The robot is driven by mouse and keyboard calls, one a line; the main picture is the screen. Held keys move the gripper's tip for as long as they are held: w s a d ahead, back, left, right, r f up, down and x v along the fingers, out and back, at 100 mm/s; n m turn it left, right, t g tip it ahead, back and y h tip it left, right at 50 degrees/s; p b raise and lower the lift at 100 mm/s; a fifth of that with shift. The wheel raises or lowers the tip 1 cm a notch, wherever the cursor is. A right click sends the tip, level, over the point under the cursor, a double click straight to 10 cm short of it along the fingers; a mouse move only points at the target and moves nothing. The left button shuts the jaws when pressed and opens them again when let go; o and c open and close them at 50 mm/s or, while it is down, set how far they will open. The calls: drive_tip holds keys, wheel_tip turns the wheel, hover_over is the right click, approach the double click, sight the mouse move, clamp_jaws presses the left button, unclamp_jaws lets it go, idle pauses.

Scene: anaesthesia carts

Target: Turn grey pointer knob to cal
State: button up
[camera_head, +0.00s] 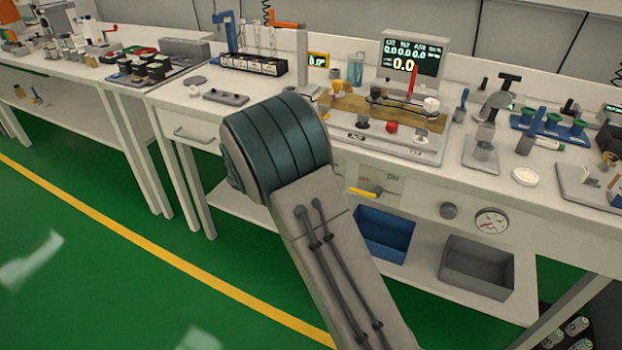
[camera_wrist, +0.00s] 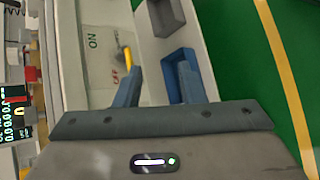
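A round grey knob (camera_head: 449,211) is on the white front panel of the bench, left of a dial gauge; I cannot make out a pointer or a "cal" mark on it. My gripper (camera_wrist: 159,84) shows in the wrist view with its two blue-grey fingers apart and nothing between them. Beyond the fingers is a yellow-handled lever (camera_wrist: 127,57) with ON and OFF lettering on the panel. The lever also shows in the head view (camera_head: 366,192), left of the grey knob. In the head view my arm hides the gripper.
The round gauge (camera_head: 491,221) is right of the knob. A blue bin (camera_head: 384,234) and a grey bin (camera_head: 478,268) are on the shelf below. The bench top holds a lit display (camera_head: 412,58) and several instruments. The green floor (camera_head: 130,270) in front is clear.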

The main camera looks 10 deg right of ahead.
drive_tip(key=w+a+f+n+t+h, duration=0.45)
drive_tip(key=w+a+t, duration=0.4)
drive_tip(key=a, duration=0.45)
drive_tip(key=x, duration=1.4)
drive_tip(key=shift+s+d+g+h, duration=0.2)
drive_tip(key=shift+s+g+h, duration=0.05)
drive_tip(key=shift+g+h, duration=0.2)
drive_tip(key=shift+f, duration=0.1)
clamp_jaws()
